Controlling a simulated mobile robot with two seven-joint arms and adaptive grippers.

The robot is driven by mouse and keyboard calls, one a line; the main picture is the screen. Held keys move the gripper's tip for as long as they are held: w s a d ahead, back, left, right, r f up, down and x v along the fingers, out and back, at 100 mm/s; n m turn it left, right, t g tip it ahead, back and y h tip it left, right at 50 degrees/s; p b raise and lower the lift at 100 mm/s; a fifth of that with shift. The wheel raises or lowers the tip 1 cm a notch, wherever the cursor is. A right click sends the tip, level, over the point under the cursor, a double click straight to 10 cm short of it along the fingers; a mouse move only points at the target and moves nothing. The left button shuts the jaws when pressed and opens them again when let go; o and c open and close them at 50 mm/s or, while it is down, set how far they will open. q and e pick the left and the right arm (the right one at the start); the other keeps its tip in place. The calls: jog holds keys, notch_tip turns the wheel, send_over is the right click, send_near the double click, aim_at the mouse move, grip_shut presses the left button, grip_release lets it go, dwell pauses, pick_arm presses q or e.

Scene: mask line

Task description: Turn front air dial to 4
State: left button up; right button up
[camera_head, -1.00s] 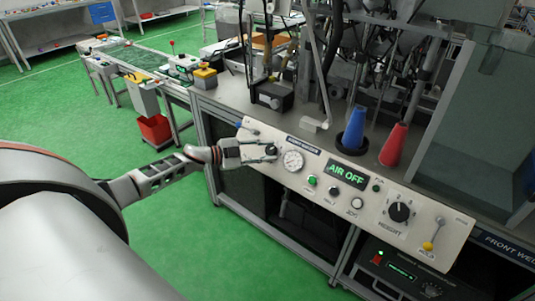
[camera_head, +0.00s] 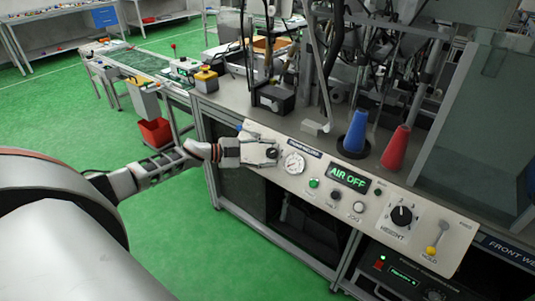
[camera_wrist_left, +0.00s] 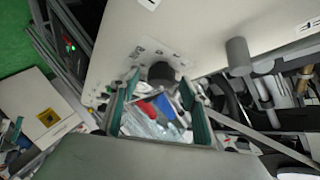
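The air dial (camera_head: 272,153) is a black knob at the left end of the white slanted control panel (camera_head: 330,205). The green display (camera_head: 348,178) on the panel reads AIR OFF. My left gripper (camera_head: 268,151) is at this dial, with its fingers on either side of it. In the left wrist view the dark knob (camera_wrist_left: 161,72) lies between the tips of my left gripper (camera_wrist_left: 159,80), with gaps showing beside it, so the gripper looks open. The dial's scale is too small to read. My right gripper is not in view.
A round gauge (camera_head: 293,163) sits just right of the dial. Blue (camera_head: 356,131) and red (camera_head: 395,148) cones stand behind the panel. Green floor lies open at left.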

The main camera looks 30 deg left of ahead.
pick_arm(q)
jog(key=v, duration=1.2)
dwell(0.6)
